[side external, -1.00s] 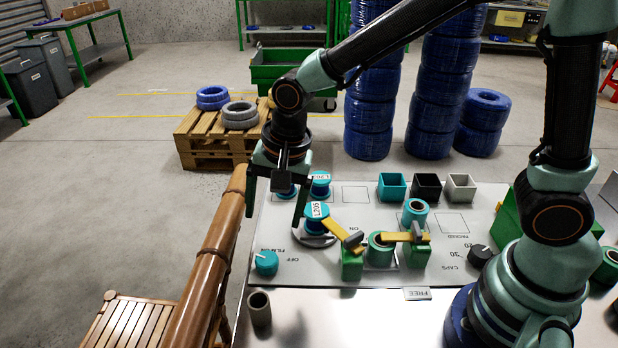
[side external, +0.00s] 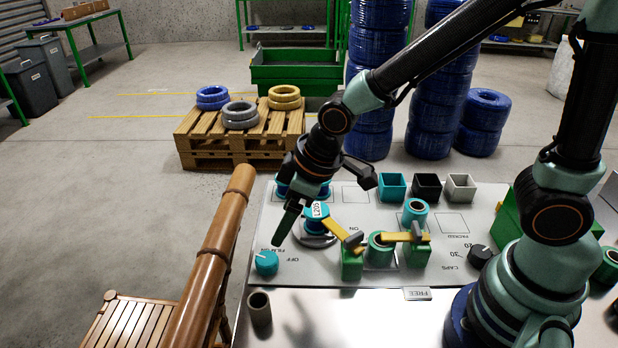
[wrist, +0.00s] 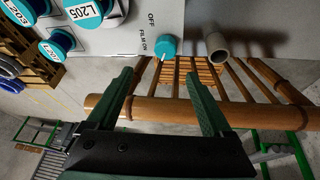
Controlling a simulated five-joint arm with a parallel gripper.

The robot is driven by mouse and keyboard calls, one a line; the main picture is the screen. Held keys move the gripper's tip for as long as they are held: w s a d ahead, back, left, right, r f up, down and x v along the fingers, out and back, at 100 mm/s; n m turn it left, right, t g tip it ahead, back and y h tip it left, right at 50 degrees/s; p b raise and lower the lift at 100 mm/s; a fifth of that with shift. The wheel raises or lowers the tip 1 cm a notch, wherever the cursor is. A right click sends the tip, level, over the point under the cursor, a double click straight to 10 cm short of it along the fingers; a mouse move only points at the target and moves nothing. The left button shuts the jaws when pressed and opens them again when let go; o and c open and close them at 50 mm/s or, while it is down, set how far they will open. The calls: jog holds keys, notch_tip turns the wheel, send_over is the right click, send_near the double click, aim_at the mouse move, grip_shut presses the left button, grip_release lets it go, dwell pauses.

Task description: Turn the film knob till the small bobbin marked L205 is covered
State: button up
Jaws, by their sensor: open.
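The film knob (side external: 266,262) is a teal dial at the front left of the panel, by the printed words FILM ON and OFF; it also shows in the wrist view (wrist: 166,47). The bobbin marked L205 (side external: 317,214) is blue with a white label and stands behind and right of the knob. It shows at the top of the wrist view (wrist: 84,12), its label bare. My gripper (wrist: 164,70) is open and empty. In the wrist view the knob lies just beyond the gap between my fingertips. In the side view my gripper is above and behind the knob, apart from it.
Other labelled bobbins (wrist: 58,44) stand near L205. A yellow lever (side external: 343,234) and green blocks are right of it. A grey-brown cup (side external: 260,309) stands close to the knob. A bamboo rail (side external: 210,255) runs along the left edge. Three square bins (side external: 426,187) are behind.

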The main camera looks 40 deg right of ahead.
aim_at(265, 257)
jog(key=x, duration=0.7)
jog(key=a+x, duration=0.1)
jog(key=x, duration=0.3)
jog(key=shift+s+f, duration=0.1)
jog(key=shift+f, duration=0.05)
